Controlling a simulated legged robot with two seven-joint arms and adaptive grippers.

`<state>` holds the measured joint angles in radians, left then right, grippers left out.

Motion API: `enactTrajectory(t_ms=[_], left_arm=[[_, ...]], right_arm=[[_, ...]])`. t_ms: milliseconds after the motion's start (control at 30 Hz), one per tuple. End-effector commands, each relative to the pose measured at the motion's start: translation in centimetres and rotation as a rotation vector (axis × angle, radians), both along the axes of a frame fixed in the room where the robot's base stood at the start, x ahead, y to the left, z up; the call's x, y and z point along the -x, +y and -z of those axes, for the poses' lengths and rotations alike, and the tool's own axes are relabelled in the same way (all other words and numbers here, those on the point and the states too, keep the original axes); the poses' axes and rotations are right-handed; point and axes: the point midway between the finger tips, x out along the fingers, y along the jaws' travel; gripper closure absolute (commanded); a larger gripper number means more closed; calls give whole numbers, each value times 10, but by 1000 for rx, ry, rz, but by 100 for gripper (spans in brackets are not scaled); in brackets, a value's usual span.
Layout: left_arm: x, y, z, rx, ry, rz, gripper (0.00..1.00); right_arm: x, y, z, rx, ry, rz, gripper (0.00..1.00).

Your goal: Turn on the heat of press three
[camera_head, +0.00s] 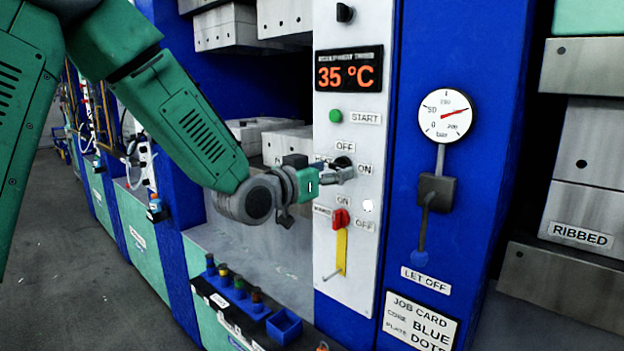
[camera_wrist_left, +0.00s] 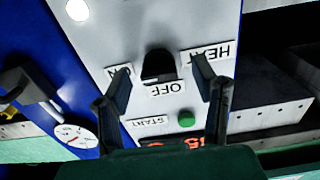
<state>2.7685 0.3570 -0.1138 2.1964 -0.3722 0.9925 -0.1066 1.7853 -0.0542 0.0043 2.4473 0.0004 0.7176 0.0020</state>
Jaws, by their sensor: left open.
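The white control panel (camera_head: 327,105) of the press carries a display (camera_head: 348,68) reading 35 °C. The black heat knob (camera_wrist_left: 158,65) shows upside down in the left wrist view, between the HEAT (camera_wrist_left: 207,50) and ON labels, with OFF beside it. A pale mark on the knob lies on its OFF side. In the head view the knob (camera_head: 343,161) is partly hidden by my left gripper (camera_head: 342,173). My left gripper (camera_wrist_left: 163,84) is open, its two fingers spread on either side of the knob; contact cannot be told. My right gripper is not in view.
A green START button (camera_head: 336,115) is above the knob. A red switch (camera_head: 341,218) with a yellow strip is below it. A gauge (camera_head: 446,115) and a lever (camera_head: 421,257) are on the blue post to the right. Metal plates (camera_head: 581,225) stand further right.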

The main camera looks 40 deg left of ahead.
Motion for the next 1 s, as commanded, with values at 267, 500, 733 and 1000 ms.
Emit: enactTrajectory(t_ms=[267,500,733,1000], left_arm=[[60,6,1,4,3,-1,47],[89,9,3,3,5,-1,47],[95,9,3,2,6,0,47],[94,9,3,2,6,0,47]], right_arm=[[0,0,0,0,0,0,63],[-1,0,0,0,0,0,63],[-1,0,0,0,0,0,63],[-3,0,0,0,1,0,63]])
